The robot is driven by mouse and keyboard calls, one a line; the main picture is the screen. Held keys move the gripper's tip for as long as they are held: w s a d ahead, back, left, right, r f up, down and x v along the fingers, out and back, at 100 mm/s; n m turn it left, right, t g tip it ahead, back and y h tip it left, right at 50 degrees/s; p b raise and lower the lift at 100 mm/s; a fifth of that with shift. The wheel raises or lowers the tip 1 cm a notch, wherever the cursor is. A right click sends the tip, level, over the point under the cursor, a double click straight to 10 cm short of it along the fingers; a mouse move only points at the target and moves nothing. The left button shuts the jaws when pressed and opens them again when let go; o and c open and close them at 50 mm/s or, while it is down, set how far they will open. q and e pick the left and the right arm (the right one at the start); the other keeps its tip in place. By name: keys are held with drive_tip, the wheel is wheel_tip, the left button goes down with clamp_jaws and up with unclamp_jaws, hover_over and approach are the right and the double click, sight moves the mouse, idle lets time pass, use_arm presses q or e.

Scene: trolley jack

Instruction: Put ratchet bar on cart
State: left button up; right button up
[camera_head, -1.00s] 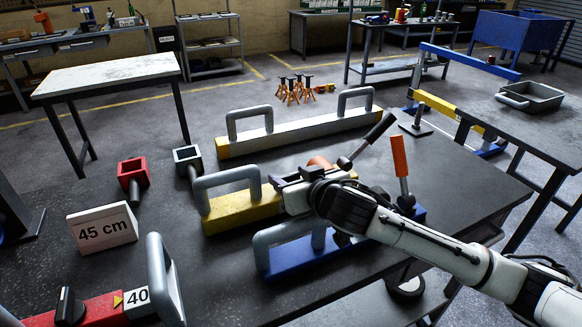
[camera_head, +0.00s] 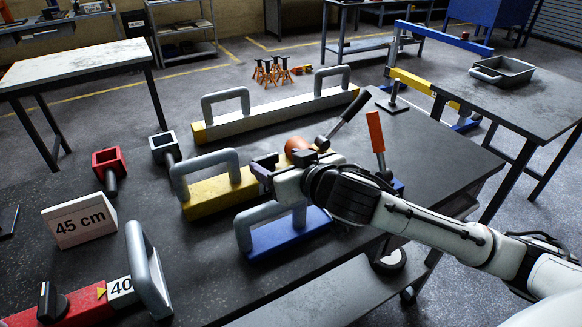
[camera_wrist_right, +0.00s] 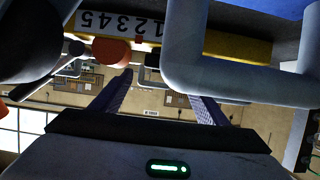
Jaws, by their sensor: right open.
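Several handled bars lie on the dark bench (camera_head: 330,270); I cannot tell for certain which one is the ratchet bar. A yellow bar (camera_head: 215,193) with a grey handle (camera_head: 205,164) lies in the middle, a blue bar (camera_head: 290,232) in front of it, and a red bar (camera_head: 75,309) marked 40 at the lower left. My left gripper is not in view.
A long grey bar (camera_head: 262,120) with two handles lies behind. Black (camera_head: 350,105) and orange (camera_head: 375,132) lever grips stand up close to my right arm. A grey table (camera_head: 510,105) stands at right.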

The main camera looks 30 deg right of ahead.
drive_tip(key=v, duration=0.6)
drive_tip(key=shift+s+r, duration=0.2)
drive_tip(key=shift+s, duration=0.05)
